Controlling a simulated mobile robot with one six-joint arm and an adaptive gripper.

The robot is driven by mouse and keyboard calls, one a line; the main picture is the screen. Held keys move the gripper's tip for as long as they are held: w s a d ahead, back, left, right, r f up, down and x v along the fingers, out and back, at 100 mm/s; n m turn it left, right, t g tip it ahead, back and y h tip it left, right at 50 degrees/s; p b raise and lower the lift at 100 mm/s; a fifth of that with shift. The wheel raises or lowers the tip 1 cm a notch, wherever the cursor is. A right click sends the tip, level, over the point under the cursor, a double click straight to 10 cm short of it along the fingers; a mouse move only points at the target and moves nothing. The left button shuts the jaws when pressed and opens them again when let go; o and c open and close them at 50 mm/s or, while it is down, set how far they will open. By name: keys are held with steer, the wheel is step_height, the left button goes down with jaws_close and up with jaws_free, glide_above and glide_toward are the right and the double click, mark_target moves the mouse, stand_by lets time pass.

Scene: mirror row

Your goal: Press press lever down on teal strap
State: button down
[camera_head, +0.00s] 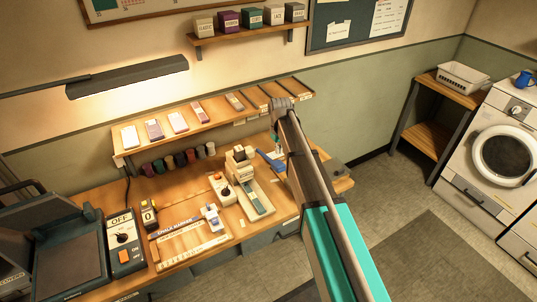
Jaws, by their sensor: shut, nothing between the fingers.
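The press (240,160) is a cream-coloured device standing on the bench right of centre. A blue lever (268,159) sticks out from its right side, slanting down to the right. A narrow blue-teal strip (258,200), which looks like the teal strap, lies along the pale base in front of the press; its far end is hidden by the press. My gripper (276,150) hangs down from the end of my arm, close by the lever. It is small and partly merged with the lever in the picture, so I cannot tell whether they touch. It is shut and holds nothing.
A small device with a red-topped knob (222,188) stands left of the press. A sloped shelf (215,120) with several strips runs behind it, with coloured spools (180,160) below. A switch box marked OFF (124,240) stands at the left. A lamp (130,76) hangs above.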

steer(key=shift+r+p, duration=0.45)
steer(key=shift+r, duration=0.3)
steer(key=shift+f, duration=0.1)
steer(key=s+d+f+m+b, duration=0.3)
steer(key=s+d, duration=0.5)
steer(key=s, duration=0.5)
steer(key=s+d+f+m+b, duration=0.3)
steer(key=s+d, duration=0.5)
steer(key=s, duration=0.5)
steer(key=shift+d, duration=0.25)
steer(key=shift+s+f, duration=0.1)
